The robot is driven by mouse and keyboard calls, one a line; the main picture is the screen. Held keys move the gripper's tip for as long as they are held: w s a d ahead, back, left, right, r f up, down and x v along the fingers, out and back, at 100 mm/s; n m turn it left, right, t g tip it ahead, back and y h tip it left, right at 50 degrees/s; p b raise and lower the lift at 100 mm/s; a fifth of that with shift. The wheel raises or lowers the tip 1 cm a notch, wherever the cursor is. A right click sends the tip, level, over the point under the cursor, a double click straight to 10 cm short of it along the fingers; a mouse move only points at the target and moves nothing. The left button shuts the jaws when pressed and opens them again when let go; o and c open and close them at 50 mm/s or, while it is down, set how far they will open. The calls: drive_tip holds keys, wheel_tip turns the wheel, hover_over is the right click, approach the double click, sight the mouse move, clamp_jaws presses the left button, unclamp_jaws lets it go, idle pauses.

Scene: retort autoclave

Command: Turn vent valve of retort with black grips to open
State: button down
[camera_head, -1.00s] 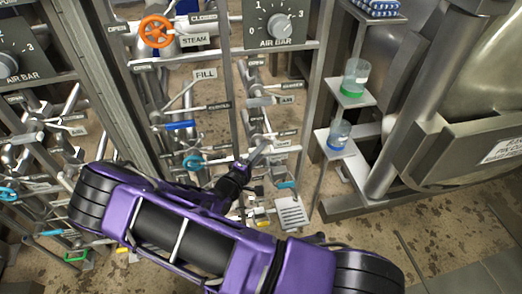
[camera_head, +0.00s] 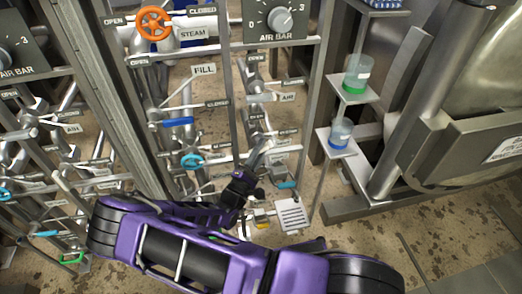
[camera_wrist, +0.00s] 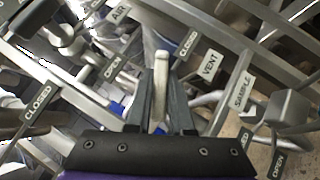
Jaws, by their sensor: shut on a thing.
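My gripper (camera_wrist: 160,98) is shut on the grey metal vent valve lever (camera_wrist: 161,72), whose rounded end shows between the two fingers in the wrist view. The VENT label (camera_wrist: 210,65) is just right of the lever. A CLOSED label (camera_wrist: 189,44) lies to its upper right and an OPEN label (camera_wrist: 113,67) to its left. The lever points between these two labels. In the head view my gripper (camera_head: 262,151) is at the lower part of the middle valve panel, where the lever is too small to make out. I cannot make out the retort's black grips.
A SAMPLE label (camera_wrist: 243,92) and another valve (camera_wrist: 285,110) are close on the right. An AIR label (camera_wrist: 119,12) is above. In the head view, an orange handwheel (camera_head: 155,23), blue fill lever (camera_head: 178,122) and bottle shelves (camera_head: 352,90) surround the narrow panel; steel posts flank it.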

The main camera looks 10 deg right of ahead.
drive_tip(key=shift+n+t, duration=0.3)
drive_tip(key=shift+n, duration=0.1)
drive_tip(key=c, duration=0.8)
unclamp_jaws()
drive_tip(key=shift+a, duration=0.1)
drive_tip(key=v, duration=1.7)
drive_tip(key=shift+s, duration=0.2)
